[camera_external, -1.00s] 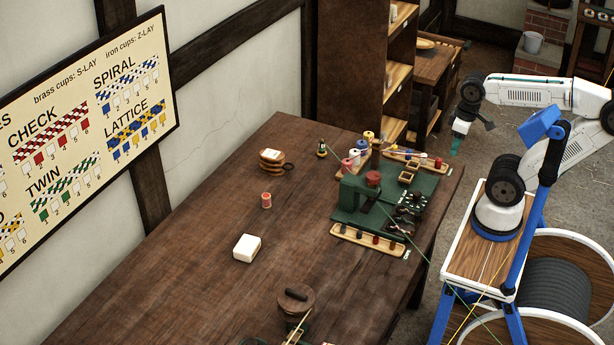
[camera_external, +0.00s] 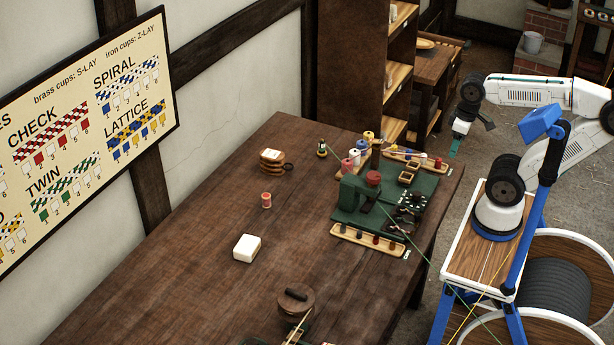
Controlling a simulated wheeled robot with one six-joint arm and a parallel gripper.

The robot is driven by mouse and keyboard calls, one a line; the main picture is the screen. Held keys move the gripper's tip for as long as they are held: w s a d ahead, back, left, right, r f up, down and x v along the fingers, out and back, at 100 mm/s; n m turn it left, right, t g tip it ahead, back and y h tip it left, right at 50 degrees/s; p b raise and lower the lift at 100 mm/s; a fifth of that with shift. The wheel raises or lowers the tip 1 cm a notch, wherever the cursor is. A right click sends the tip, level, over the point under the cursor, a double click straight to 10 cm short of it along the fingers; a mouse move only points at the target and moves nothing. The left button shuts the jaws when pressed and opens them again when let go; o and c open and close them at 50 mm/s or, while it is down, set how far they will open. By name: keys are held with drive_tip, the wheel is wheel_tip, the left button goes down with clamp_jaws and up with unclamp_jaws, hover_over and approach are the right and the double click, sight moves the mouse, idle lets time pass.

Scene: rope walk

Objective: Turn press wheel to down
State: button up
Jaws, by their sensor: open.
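A green press (camera_external: 355,193) stands on a green base plate near the right edge of the wooden table. A round red-brown part (camera_external: 373,177) sits on top of it and looks like the press wheel. Its turn position is too small to read. My gripper (camera_external: 466,137) hangs in the air beyond the table's right edge, up and to the right of the press.
Spools (camera_external: 355,155) stand behind the press, and a wooden tray of small cups (camera_external: 368,240) lies in front. A white block (camera_external: 247,248), an orange-red spool (camera_external: 266,200) and a round wooden piece (camera_external: 296,302) stand on the table. The table's left middle is clear.

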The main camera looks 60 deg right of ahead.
drive_tip(key=n+g, duration=0.2)
drive_tip(key=n, duration=0.6)
hover_over(374, 175)
wheel_tip(374, 175, down, 4)
drive_tip(key=shift+s+a+f, duration=0.1)
drive_tip(key=shift+s, duration=0.05)
drive_tip(key=shift+w+r+n+t, duration=0.2)
drive_tip(key=shift+r+n+t, duration=0.1)
drive_tip(key=shift+n, duration=0.1)
drive_tip(key=shift+f, duration=0.3)
wheel_tip(374, 175, down, 7)
drive_tip(key=shift+f, duration=0.1)
drive_tip(key=c, duration=1)
